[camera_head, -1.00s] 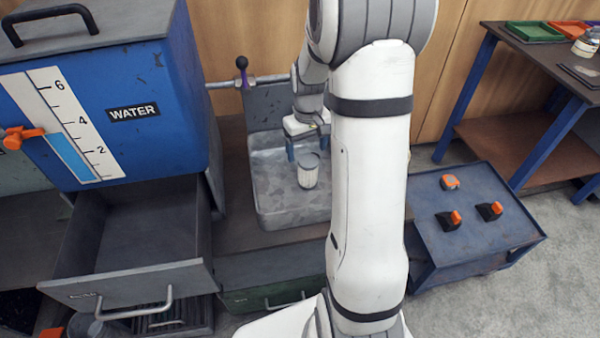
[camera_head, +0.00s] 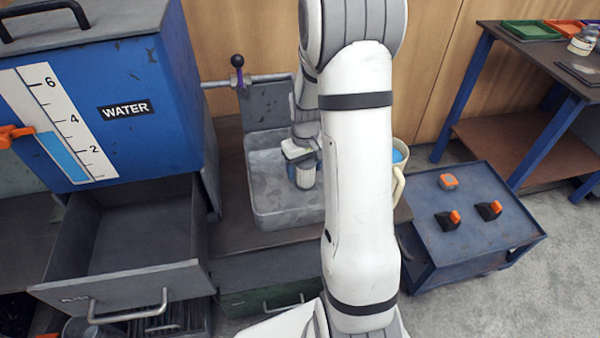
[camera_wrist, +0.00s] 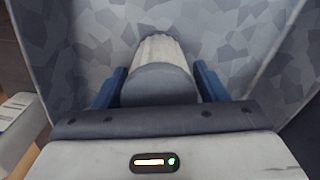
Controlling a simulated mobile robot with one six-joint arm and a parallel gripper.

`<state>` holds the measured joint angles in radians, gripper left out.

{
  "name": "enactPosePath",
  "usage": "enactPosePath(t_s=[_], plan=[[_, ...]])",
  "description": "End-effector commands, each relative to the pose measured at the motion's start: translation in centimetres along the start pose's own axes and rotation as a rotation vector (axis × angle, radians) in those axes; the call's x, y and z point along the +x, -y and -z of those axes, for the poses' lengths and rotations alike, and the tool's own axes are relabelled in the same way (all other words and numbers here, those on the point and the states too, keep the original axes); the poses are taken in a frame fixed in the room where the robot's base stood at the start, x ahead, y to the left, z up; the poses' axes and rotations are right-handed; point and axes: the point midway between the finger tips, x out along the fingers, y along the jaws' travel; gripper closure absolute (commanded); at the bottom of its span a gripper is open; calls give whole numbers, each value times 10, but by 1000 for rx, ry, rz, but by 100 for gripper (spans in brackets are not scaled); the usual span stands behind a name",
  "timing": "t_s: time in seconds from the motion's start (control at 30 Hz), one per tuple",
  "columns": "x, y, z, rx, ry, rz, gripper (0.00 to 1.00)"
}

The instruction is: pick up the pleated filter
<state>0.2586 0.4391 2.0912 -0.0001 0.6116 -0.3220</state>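The pleated filter (camera_head: 306,179) stands in the grey metal sink-like tray (camera_head: 272,207). My gripper (camera_head: 303,172) is down at the filter and hides part of it in the head view. In the wrist view the filter (camera_wrist: 160,80) has a smooth grey end and pale pleated sides. It lies between the two blue fingers of my gripper (camera_wrist: 160,85), one on each side. Narrow gaps seem to show beside the filter, so the fingers look open around it; contact is hard to make out.
A blue water tank (camera_head: 110,110) and an open grey drawer (camera_head: 125,245) are at left. A lever with a dark knob (camera_head: 238,62) rises behind the tray. A blue cart (camera_head: 465,215) stands at right.

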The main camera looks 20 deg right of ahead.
Motion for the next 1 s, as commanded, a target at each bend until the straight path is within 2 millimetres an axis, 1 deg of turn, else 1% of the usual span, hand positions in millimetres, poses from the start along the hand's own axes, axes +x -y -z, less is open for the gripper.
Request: enactPosePath(t_s=[0.03, 0.07, 0.5, 0.67, 0.77, 0.87, 1.0], plan=[[0, 0, 0, 0, 0, 0, 38], [0, 0, 0, 0, 0, 0, 41], [0, 0, 0, 1, -1, 0, 77], [-1, -1, 0, 1, -1, 0, 78], [-7, -1, 1, 1, -3, -1, 78], [-22, -1, 1, 1, -5, -2, 78], [-52, -1, 1, 1, -5, -2, 78]])
